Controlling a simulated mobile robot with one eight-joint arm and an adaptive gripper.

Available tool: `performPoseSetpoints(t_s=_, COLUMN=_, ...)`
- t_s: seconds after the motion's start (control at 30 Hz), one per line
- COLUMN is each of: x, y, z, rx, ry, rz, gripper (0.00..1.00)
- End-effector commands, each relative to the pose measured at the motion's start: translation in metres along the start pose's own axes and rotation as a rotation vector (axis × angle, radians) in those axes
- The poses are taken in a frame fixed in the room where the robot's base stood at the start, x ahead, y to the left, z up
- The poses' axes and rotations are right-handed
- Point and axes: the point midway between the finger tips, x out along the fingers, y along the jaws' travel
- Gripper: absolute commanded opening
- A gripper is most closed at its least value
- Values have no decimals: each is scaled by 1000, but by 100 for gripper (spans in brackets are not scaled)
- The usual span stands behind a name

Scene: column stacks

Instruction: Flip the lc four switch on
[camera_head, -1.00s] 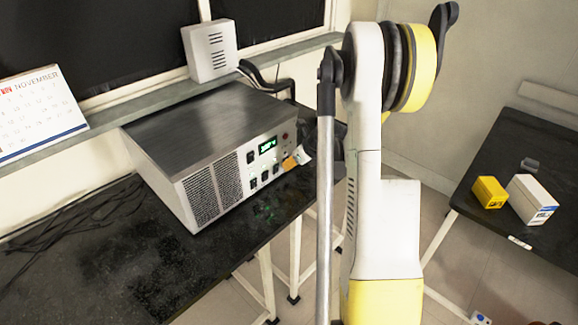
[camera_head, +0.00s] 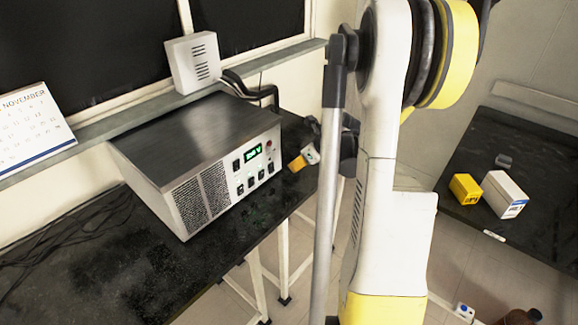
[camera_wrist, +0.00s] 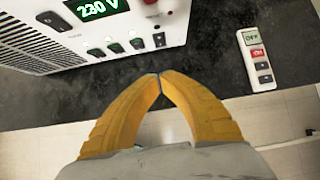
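A metal power unit (camera_head: 200,140) stands on a black bench. Its front panel has a green display (camera_wrist: 96,11) reading 230 V. Below it runs a row of small dark rocker switches; one (camera_wrist: 116,47) is near the left end and another (camera_wrist: 159,40) is at the right end. Green glows show by some of them. I cannot read their labels, so I cannot tell which is lc four. My gripper (camera_wrist: 160,76) has its yellow fingertips together, empty, in front of and below the row, apart from the panel. In the head view my gripper (camera_head: 294,164) is right of the panel.
A white remote (camera_wrist: 258,60) with OFF and ON buttons lies on the bench (camera_head: 75,260), right of the unit in the wrist view. A second table at right holds a yellow box (camera_head: 465,188) and a white box (camera_head: 504,194). Cables lie at left.

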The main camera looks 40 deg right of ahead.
Motion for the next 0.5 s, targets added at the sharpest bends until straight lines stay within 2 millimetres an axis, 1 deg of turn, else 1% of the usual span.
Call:
performPoseSetpoints(t_s=0.03, x=-4, y=0, z=1, rx=1, ry=0, rz=0, gripper=0)
performPoseSetpoints(t_s=0.1, x=-7, y=0, z=0, rx=0, ry=0, rz=0, gripper=0)
performPoseSetpoints(t_s=0.5, x=-8, y=0, z=0, rx=0, ry=0, rz=0, gripper=0)
